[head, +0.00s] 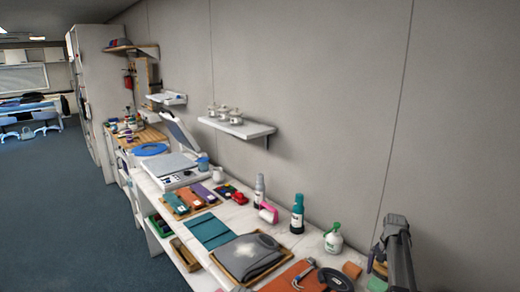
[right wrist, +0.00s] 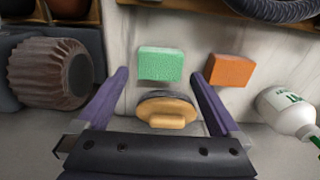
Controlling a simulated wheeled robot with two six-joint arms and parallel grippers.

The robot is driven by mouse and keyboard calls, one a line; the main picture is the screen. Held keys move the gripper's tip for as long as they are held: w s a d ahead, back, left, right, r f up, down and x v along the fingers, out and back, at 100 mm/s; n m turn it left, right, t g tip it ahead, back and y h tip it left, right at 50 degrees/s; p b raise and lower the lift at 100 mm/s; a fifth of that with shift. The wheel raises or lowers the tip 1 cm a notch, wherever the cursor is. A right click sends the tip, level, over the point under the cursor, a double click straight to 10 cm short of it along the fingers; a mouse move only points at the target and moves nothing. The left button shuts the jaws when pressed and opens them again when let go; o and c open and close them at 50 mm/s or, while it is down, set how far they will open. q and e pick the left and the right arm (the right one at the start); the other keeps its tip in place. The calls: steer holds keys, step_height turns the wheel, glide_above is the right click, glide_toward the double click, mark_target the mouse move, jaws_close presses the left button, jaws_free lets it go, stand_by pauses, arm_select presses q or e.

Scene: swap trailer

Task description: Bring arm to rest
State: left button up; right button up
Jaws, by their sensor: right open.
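My right arm comes in at the lower right of the head view, beside the wall end of the counter. Its gripper (head: 381,262) is small and partly hidden there. In the right wrist view the two purple fingers of the right gripper (right wrist: 160,76) stand wide apart with nothing held between them. A green sponge block (right wrist: 160,66) and a round brush with a wooden handle (right wrist: 167,117) show between and beyond the fingers, on the pale counter. My left arm and gripper do not show.
An orange block (right wrist: 230,70) and a white spray bottle (right wrist: 289,111) stand near the right finger; a brown ribbed object (right wrist: 52,73) lies left. The head view shows the crowded counter (head: 222,208), a shelf (head: 238,127) and free blue floor (head: 55,200) at left.

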steer(key=r+p, duration=0.1)
steer(key=r, duration=0.1)
steer(key=r+p, duration=0.1)
steer(key=p, duration=0.1)
steer(key=a+r+p, duration=0.1)
steer(key=r, duration=0.1)
steer(key=shift+s+r, duration=0.2)
steer(key=shift+r, duration=0.1)
